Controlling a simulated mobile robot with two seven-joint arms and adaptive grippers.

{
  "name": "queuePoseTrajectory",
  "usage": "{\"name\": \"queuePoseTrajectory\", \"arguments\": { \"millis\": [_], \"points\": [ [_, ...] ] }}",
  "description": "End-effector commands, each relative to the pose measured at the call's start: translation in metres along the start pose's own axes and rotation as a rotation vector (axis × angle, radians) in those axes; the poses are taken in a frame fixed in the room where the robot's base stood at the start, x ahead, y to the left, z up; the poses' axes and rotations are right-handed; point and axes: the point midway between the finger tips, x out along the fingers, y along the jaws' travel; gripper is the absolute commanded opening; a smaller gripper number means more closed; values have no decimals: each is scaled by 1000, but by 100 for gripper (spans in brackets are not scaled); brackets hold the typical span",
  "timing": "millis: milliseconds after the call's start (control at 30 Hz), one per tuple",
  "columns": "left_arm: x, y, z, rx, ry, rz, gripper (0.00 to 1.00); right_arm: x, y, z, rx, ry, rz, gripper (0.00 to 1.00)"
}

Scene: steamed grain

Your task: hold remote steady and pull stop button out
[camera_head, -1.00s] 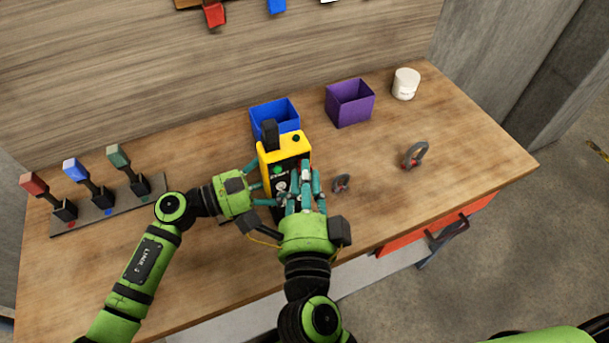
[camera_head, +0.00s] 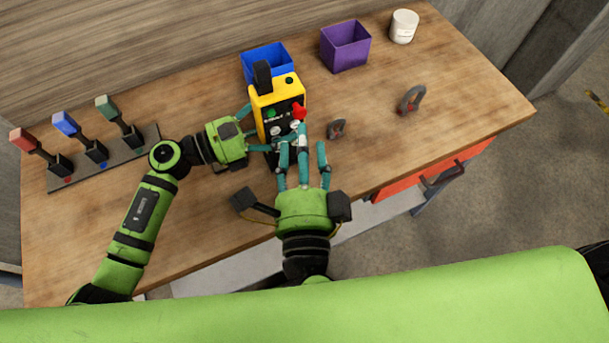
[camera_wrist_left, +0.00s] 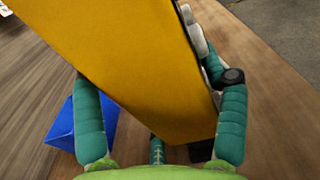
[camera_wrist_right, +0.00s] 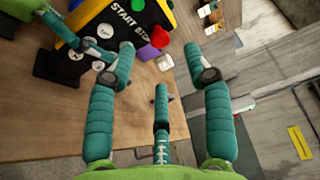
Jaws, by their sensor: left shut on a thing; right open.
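The remote (camera_head: 288,92) is a yellow and black box with a black knob on top, standing at the front of the blue bin. Its red stop button (camera_head: 299,111) sticks out from the front; it also shows in the right wrist view (camera_wrist_right: 159,37), beside the "START STOP" lettering. My left gripper (camera_head: 258,132) is shut on the remote from its left side; the left wrist view shows the yellow body (camera_wrist_left: 140,65) between its fingers. My right gripper (camera_head: 303,148) is open and empty, its fingers spread just in front of the remote, short of the red button. They hide the remote's lower front.
A blue bin (camera_head: 262,58) and purple bin (camera_head: 346,48) stand behind, with a white cup (camera_head: 403,26) to the right. A lever panel (camera_head: 105,160) stands at left. The table's right side is mostly clear.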

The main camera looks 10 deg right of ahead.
Motion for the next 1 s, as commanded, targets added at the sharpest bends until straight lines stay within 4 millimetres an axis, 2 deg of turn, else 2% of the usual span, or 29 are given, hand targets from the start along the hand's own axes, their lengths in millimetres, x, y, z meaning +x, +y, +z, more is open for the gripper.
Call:
{"name": "queuePoseTrajectory", "arguments": {
  "millis": [100,300,467,733,767,800,1000],
  "points": [
    [0,-1,-1,-1,1,-2,14,-27,1,0,-2,-2,4,51],
    [0,-1,0,-1,0,-2,14,-59,0,0,-2,0,1,51],
    [0,-1,0,-1,0,-2,14,-71,0,0,-1,1,-1,51],
    [0,0,0,0,0,-1,14,-72,-1,-1,0,2,-2,51],
    [0,0,0,0,0,-1,85,-72,-1,-1,0,2,-2,51],
    [0,0,0,0,0,-1,100,-72,-1,-1,0,2,-2,51],
    [0,0,0,0,0,-1,100,-72,-1,-1,0,2,-2,51]
  ]
}}
